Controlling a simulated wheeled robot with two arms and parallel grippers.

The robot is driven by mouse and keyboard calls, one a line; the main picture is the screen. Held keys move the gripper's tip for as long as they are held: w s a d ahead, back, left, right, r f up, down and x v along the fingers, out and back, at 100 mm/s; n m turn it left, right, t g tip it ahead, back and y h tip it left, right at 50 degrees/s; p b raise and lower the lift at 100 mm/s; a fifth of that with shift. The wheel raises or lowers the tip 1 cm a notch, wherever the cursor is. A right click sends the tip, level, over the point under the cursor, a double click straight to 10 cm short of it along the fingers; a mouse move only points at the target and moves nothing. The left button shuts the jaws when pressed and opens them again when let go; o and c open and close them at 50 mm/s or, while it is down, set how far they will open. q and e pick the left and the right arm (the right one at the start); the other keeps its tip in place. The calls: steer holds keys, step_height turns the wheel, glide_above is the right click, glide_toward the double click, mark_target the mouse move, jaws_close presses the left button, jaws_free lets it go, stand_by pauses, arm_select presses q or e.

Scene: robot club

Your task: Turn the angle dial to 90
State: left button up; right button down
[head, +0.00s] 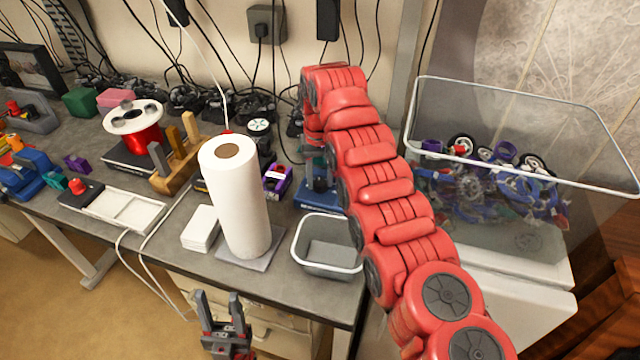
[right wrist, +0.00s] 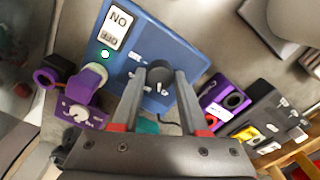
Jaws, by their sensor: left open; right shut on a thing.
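A blue box (right wrist: 139,38) fills the upper middle of the right wrist view, tilted in the picture. A black round knob (right wrist: 159,75) stands on its face, with small white marks beside it that I cannot read. My right gripper (right wrist: 163,78) is shut on this knob, one finger on each side. My left gripper (head: 221,298) is open and empty, low in front of the table edge.
A purple box with a white dial (right wrist: 80,114) sits left of the blue box, and a lit green lamp (right wrist: 105,55) is on the blue box. A paper roll (head: 238,200), a grey bin (head: 303,262) and a clear crate of parts (head: 600,182) stand near my arms.

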mark_target(320, 182)
steer(key=m+b, duration=0.1)
steer(key=m, duration=0.1)
steer(key=shift+f+m, duration=0.1)
steer(key=shift+m, duration=1.7)
steer(key=shift+c, duration=2.1)
jaws_free()
steer(key=shift+r, duration=0.25)
step_height(320, 182, up, 17)
steer(key=p, duration=1.6)
